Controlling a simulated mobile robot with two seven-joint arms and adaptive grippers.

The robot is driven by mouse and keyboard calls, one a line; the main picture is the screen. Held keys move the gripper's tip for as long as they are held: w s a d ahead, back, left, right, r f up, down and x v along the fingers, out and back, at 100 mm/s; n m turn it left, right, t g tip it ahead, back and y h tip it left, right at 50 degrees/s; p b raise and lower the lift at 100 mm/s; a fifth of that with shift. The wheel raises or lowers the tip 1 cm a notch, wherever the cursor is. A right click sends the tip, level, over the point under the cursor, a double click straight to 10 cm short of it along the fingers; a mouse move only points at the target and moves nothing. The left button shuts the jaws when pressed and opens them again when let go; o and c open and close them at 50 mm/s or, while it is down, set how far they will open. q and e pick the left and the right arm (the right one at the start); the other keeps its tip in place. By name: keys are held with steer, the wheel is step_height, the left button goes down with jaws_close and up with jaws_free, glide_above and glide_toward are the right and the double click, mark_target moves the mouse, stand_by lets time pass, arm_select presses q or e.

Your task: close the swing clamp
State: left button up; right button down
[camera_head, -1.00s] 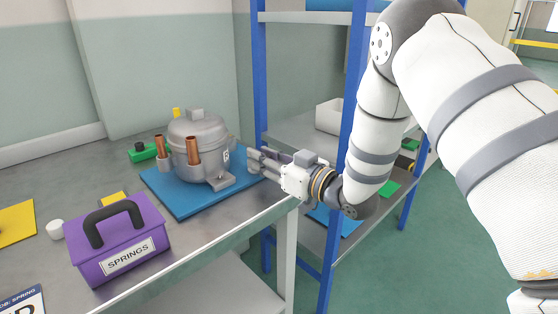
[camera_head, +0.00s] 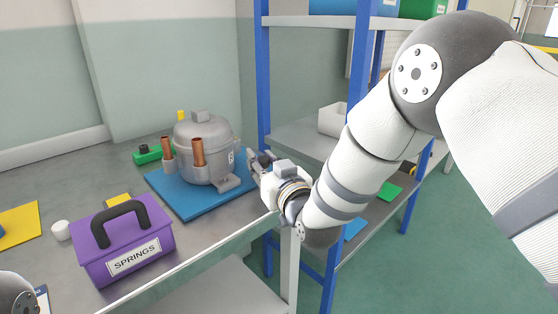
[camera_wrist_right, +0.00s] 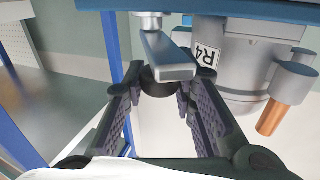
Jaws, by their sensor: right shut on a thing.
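The grey compressor (camera_head: 205,150) with copper stubs stands upright on a blue mat (camera_head: 185,202). In the right wrist view the compressor (camera_wrist_right: 238,75) shows upside down with an R4 label. A flat grey metal bar (camera_wrist_right: 168,58), which looks like the swing clamp's arm, ends by a round black knob (camera_wrist_right: 158,79). My right gripper (camera_head: 256,163) is at the mat's right edge, beside the compressor. In the wrist view its fingers (camera_wrist_right: 159,84) stand on both sides of the knob, shut on it. The rest of the clamp is hard to make out. My left gripper is out of view.
A purple SPRINGS box (camera_head: 125,240) stands at the table's front, with a white cap (camera_head: 61,230) beside it. A green item (camera_head: 147,155) lies behind the mat. A blue-posted shelf (camera_head: 264,75) stands close behind my right gripper.

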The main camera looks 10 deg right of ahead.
steer(key=shift+f, duration=0.15)
steer(key=c, duration=1.3)
jaws_free()
